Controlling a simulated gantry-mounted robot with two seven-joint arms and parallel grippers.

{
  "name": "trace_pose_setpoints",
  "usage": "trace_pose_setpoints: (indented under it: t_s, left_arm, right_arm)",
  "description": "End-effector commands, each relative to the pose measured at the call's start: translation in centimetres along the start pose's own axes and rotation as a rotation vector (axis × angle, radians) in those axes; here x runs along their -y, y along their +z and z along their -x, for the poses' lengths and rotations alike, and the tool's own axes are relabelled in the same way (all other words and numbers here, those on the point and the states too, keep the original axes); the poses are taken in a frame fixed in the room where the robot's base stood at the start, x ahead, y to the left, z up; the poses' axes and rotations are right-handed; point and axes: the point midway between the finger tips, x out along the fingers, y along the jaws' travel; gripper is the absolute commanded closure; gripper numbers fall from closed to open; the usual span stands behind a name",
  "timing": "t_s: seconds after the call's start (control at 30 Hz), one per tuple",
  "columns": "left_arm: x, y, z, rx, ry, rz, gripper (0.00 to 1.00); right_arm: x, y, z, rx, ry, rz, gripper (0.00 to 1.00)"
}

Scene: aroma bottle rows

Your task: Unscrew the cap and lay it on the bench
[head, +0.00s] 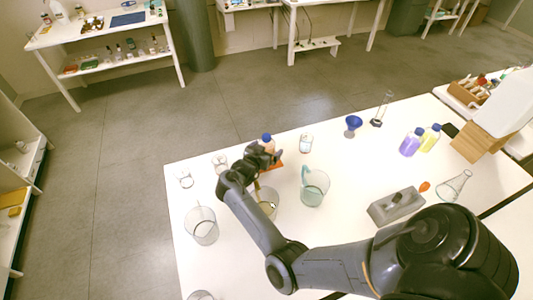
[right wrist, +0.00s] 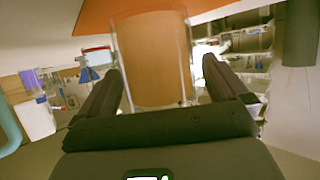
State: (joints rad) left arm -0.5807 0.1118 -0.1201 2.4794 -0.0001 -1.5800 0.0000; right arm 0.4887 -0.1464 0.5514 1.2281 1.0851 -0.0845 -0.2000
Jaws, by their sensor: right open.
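A small bottle with a blue cap (head: 267,137) stands at the far left-middle of the white bench. The cap is on top of the bottle. My right gripper (head: 268,154) is at the bottle and hides much of its body. In the right wrist view the bottle's clear wall and orange-brown contents (right wrist: 155,58) show between the two fingers of the right gripper (right wrist: 160,72), which are open on either side. The cap cannot be made out there. An orange patch (head: 278,165) shows beside the bottle in the head view. My left gripper is out of view.
Glass beakers (head: 202,228) and a teal-handled jug (head: 315,188) stand near my right arm. A blue funnel (head: 353,122), purple bottle (head: 411,143), yellow bottle (head: 431,139), grey block (head: 386,211) and flask (head: 453,187) are to the right. Bare bench (head: 345,160) lies between.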

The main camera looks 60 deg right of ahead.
Motion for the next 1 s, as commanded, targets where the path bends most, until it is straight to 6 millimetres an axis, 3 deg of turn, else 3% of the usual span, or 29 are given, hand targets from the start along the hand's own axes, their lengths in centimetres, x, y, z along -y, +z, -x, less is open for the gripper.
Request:
trace_pose_setpoints:
  t_s: [0.17, 0.67, 1.0]
  left_arm:
    - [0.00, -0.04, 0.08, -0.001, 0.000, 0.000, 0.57]
    - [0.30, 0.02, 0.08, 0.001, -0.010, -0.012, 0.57]
    - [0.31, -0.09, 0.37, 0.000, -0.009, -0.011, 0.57]
  right_arm:
    - [0.01, -0.07, 0.03, 0.000, 0.000, 0.000, 0.00]
    - [0.07, -0.21, 0.06, -0.003, -0.001, -0.002, 0.77]
    - [0.06, -0.46, 0.17, -0.002, -0.001, -0.002, 0.77]
